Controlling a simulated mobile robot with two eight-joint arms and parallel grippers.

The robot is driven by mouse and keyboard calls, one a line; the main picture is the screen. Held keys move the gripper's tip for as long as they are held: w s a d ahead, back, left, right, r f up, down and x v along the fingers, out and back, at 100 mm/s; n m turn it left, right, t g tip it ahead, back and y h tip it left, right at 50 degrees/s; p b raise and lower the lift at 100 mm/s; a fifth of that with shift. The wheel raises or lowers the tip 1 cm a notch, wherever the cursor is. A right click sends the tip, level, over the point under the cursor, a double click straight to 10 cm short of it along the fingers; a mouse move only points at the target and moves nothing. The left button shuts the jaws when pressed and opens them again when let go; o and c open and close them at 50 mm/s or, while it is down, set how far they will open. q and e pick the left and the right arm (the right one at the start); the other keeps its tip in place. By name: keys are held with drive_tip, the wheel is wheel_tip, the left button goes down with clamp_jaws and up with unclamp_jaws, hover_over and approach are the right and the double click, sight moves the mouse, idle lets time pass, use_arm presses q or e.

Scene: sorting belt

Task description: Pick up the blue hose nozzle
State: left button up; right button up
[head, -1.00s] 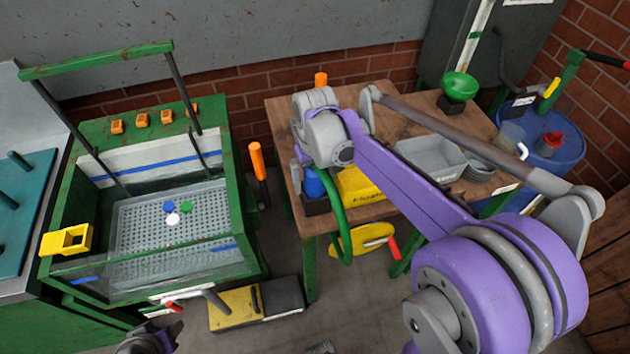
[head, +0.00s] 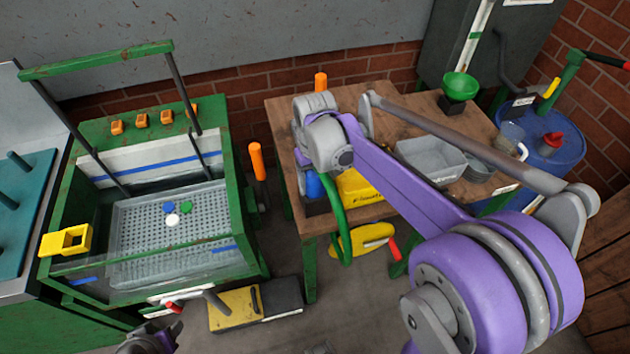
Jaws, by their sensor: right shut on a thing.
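A blue part (head: 314,185), which I take for the hose nozzle, shows just below my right wrist at the left end of the wooden workbench. A green hose (head: 336,215) runs from beside it down past the bench edge. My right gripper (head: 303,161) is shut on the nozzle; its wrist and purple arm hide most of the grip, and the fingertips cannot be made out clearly. Part of my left gripper (head: 158,342) shows at the bottom left edge, away from the nozzle; its jaws are not clear.
On the workbench (head: 285,113) are a yellow bin (head: 360,188), a grey tray (head: 430,160) and a green funnel (head: 460,86). A blue drum (head: 560,165) stands at the right. A green-framed washer (head: 235,180) stands at the left. A yellow-black pedal box (head: 235,310) lies on the floor.

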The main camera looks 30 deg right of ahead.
wheel_tip(320, 180, up, 10)
drive_tip(key=shift+r+p, duration=0.1)
drive_tip(key=shift+p, duration=0.25)
drive_tip(key=o, duration=0.9)
drive_tip(key=c, duration=0.5)
